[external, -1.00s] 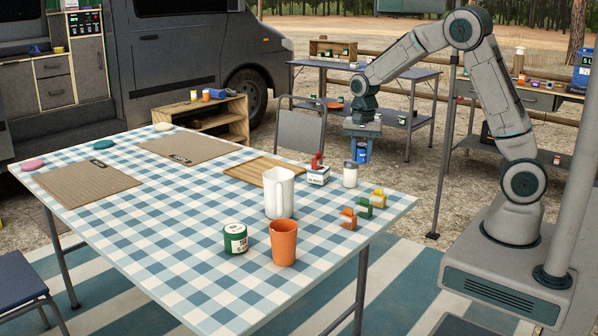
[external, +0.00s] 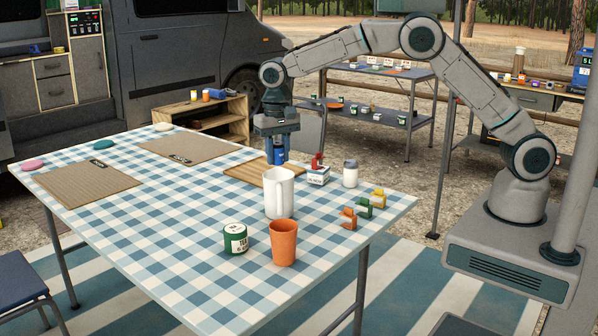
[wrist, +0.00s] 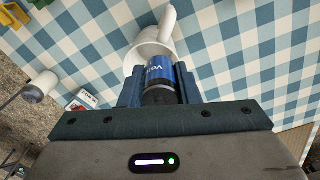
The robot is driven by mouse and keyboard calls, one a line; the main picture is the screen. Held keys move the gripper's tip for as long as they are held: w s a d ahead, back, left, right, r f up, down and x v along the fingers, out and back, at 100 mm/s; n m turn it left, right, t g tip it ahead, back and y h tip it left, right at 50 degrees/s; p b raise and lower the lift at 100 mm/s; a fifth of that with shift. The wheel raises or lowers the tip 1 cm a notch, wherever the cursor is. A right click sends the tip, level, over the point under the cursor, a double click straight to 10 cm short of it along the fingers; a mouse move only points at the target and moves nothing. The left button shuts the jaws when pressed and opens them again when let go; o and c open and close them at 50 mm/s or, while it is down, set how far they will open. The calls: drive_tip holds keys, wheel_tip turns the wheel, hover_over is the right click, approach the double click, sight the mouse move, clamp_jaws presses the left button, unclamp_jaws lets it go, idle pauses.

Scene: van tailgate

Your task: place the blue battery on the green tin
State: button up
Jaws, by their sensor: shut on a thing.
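The blue battery (wrist: 160,70) is held between the two fingers of my gripper (wrist: 158,90) in the wrist view. In the external view my gripper (external: 276,150) points down over the far side of the table, above the wooden board, with the battery partly hidden between its fingers. The green tin (external: 235,239), with a white label and a pale lid, stands upright on the checked cloth near the table's front, left of an orange cup. The tin's top is bare. I cannot make out the tin in the wrist view.
A white mug (external: 278,194) stands between my gripper and the tin. The orange cup (external: 284,243) is close beside the tin. A small box (external: 318,175), a white jar (external: 350,174) and small coloured clips (external: 364,209) stand at the right. The cloth left of the tin is clear.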

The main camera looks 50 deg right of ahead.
drive_tip(key=s+a+n+p, duration=0.1)
drive_tip(key=a+n, duration=0.1)
drive_tip(key=a, duration=0.5)
drive_tip(key=p, duration=0.2)
hover_over(235, 228)
wheel_tip(235, 228, down, 6)
drive_tip(key=shift+a+f, duration=0.1)
drive_tip(key=shift+s+f+p, duration=0.1)
drive_tip(key=shift+f+p, duration=0.35)
drive_tip(key=shift+f, duration=1.55)
drive_tip(key=shift+f, duration=0.25)
drive_tip(key=o, duration=1)
drive_tip(key=shift+o, duration=0.2)
drive_tip(key=shift+r, duration=0.15)
